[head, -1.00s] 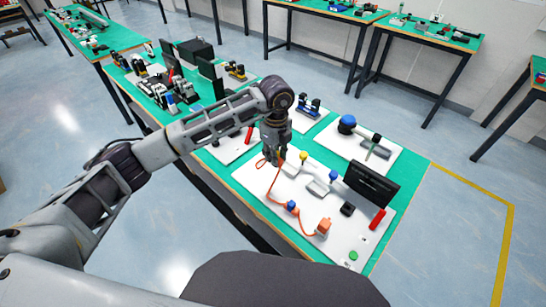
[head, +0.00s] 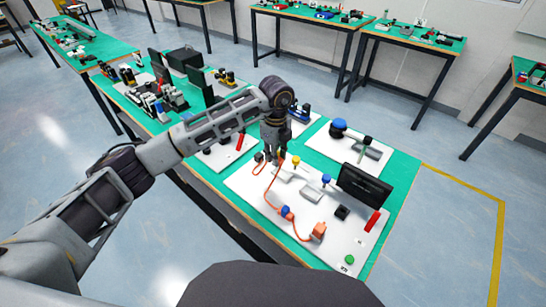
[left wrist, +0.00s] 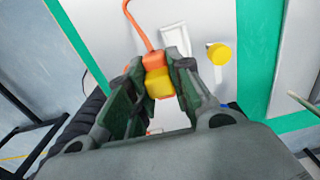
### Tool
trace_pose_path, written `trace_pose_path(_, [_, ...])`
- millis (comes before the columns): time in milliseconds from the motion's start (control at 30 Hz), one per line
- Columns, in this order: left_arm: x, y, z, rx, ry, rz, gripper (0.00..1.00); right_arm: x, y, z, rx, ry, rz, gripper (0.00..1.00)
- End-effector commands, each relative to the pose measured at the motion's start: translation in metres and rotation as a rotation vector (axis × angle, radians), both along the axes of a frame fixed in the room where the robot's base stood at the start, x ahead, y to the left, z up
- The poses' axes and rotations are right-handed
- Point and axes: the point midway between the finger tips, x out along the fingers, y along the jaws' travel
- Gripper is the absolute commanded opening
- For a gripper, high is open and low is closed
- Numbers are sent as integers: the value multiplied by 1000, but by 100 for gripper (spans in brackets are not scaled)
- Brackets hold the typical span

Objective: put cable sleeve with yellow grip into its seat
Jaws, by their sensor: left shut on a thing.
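My left gripper (head: 273,161) is over the far-left part of the white board. In the left wrist view, the gripper (left wrist: 157,85) is shut on the cable sleeve, whose yellow grip (left wrist: 159,84) sits between the fingers with an orange part (left wrist: 154,61) beyond it. An orange cable (left wrist: 138,24) runs from that end. In the head view the cable (head: 268,192) loops over the board to a blue-and-orange connector (head: 287,213) and an orange box (head: 318,232). I cannot tell which part is the sleeve's seat. My right gripper is not in view.
The white board (head: 335,255) also bears a yellow knob (head: 296,160), a blue knob (head: 326,179), a black screen (head: 364,186), a red bar (head: 373,221) and a green button (head: 349,259). Another board (head: 318,146) lies behind. More devices crowd the table's far left.

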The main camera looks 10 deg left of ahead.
Motion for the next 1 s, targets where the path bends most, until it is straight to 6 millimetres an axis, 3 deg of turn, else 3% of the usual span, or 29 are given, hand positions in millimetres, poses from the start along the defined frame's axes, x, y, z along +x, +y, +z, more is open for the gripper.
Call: trace_pose_path(1000, [25,-20,0,1,-1,-1,0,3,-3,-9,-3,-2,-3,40])
